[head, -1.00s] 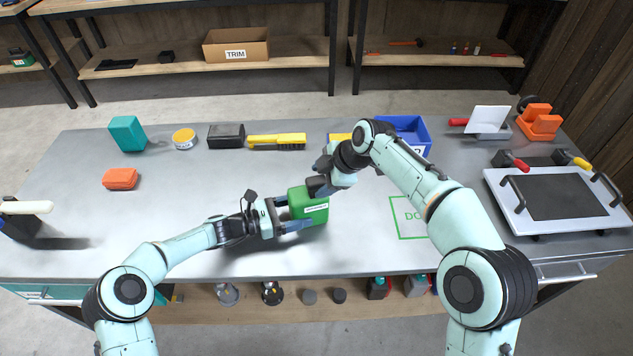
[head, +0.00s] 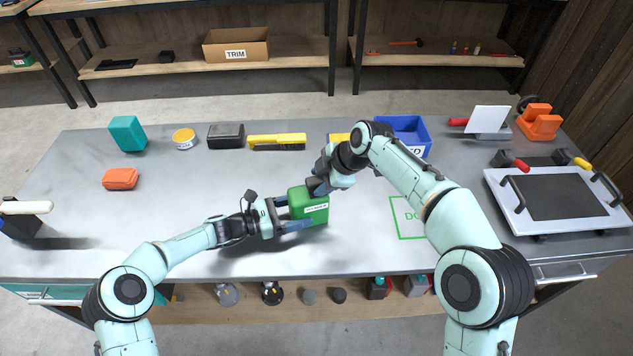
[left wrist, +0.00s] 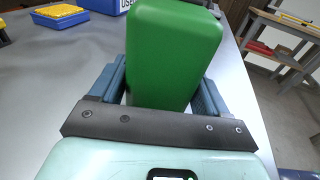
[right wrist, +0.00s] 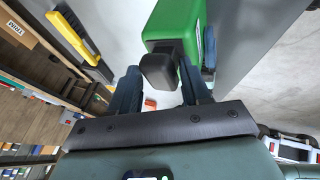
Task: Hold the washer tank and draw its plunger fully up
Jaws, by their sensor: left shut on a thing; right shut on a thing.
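The green washer tank (head: 310,208) stands on the grey bench, with a white label on its side. My left gripper (head: 291,213) is shut on the tank, one finger on each side; the left wrist view shows the tank (left wrist: 172,55) between its blue fingers. The dark plunger knob (right wrist: 158,70) sits at the tank's top in the right wrist view. My right gripper (head: 319,184) is shut on the knob from above, close over the tank. How far the plunger is drawn is hard to tell, as the gripper hides much of it in the head view.
A blue bin (head: 412,128) and a yellow brush (head: 277,139) stand behind the tank. A green-outlined square (head: 407,225) lies to the right, partly under my right arm. A white-framed panel (head: 560,200) lies at the far right.

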